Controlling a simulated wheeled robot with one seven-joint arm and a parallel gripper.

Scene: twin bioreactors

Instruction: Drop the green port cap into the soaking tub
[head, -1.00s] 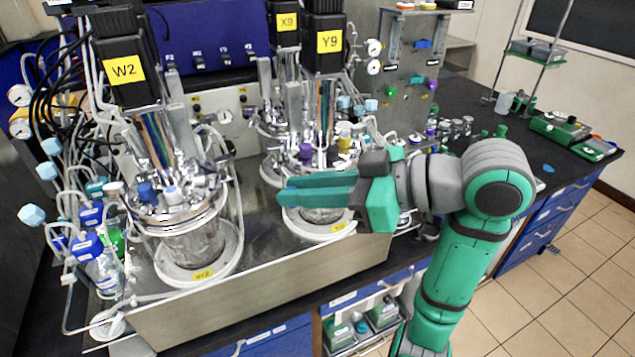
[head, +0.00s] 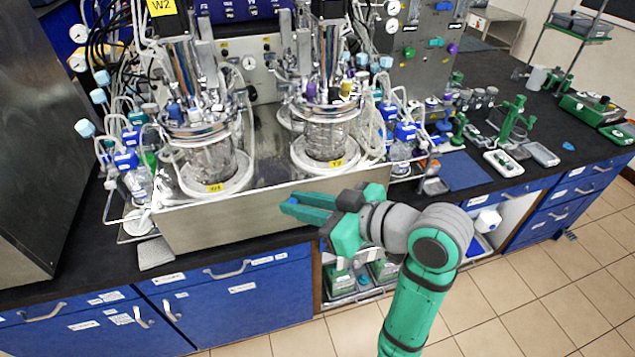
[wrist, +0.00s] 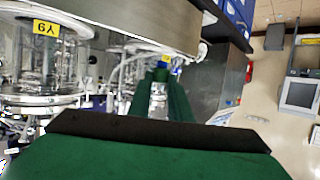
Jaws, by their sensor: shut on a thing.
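My gripper (head: 288,203) is in front of the steel tray's front wall, over the bench's front edge, with its fingers pointing left. In the wrist view its green fingers (wrist: 160,80) run close together. A small green piece, which looks like the green port cap (wrist: 160,74), shows between the fingertips. In the head view the cap is too hidden by the fingers to make out. I cannot pick out the soaking tub for certain in either view.
Two glass bioreactor vessels, one on the left (head: 207,165) and one on the right (head: 325,140), stand in the steel tray (head: 235,215). Green-lidded boxes (head: 340,284) sit in an open bay below the bench. A blue mat (head: 461,171) lies on the bench at right.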

